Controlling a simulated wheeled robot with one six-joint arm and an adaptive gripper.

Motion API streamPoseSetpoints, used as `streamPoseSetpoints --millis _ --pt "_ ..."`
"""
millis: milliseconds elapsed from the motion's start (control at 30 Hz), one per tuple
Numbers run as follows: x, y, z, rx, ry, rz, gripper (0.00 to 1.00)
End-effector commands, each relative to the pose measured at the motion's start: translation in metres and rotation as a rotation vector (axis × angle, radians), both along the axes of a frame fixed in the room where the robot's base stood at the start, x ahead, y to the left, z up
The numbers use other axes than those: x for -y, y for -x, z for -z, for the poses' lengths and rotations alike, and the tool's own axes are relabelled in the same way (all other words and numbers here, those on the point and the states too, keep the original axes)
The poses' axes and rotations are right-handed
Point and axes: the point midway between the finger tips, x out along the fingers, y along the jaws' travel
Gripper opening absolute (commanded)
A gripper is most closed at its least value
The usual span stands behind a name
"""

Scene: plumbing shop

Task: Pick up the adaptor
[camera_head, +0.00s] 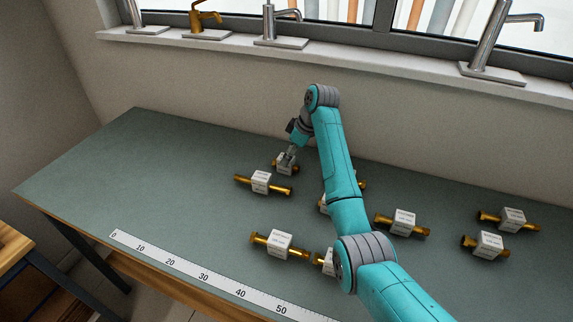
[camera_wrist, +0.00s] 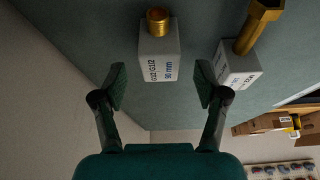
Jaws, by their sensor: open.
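Several brass fittings, each with a white labelled block round its middle, lie on the grey-green bench; which one is the adaptor I cannot tell for sure. In the head view my gripper (camera_head: 289,157) is down at the farthest fitting (camera_head: 280,164) and partly hides it. In the wrist view my gripper (camera_wrist: 161,88) is open. That fitting's white block (camera_wrist: 159,58) is ahead between the fingers, with a gap to each side; its label seems to read G1/2 and 90 mm. A brass threaded end (camera_wrist: 158,21) shows above it.
A neighbouring fitting (camera_head: 262,183) lies close by; one also shows right of the fingers in the wrist view (camera_wrist: 237,66). More fittings lie to the right, some behind my arm. A ruler strip (camera_head: 190,267) runs along the front edge. The bench's left part is clear. Taps stand on the windowsill (camera_head: 345,58).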

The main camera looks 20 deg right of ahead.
Motion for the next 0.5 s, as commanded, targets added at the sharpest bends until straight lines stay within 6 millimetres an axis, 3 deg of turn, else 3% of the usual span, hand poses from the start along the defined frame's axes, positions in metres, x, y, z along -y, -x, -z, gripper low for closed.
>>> streamPoseSetpoints --millis 233,500 --pt "-0.009 -0.008 0.031 -0.001 -0.001 -0.002 0.73" --pt "-0.011 -0.01 0.037 0.0 0.0 -0.001 0.73"
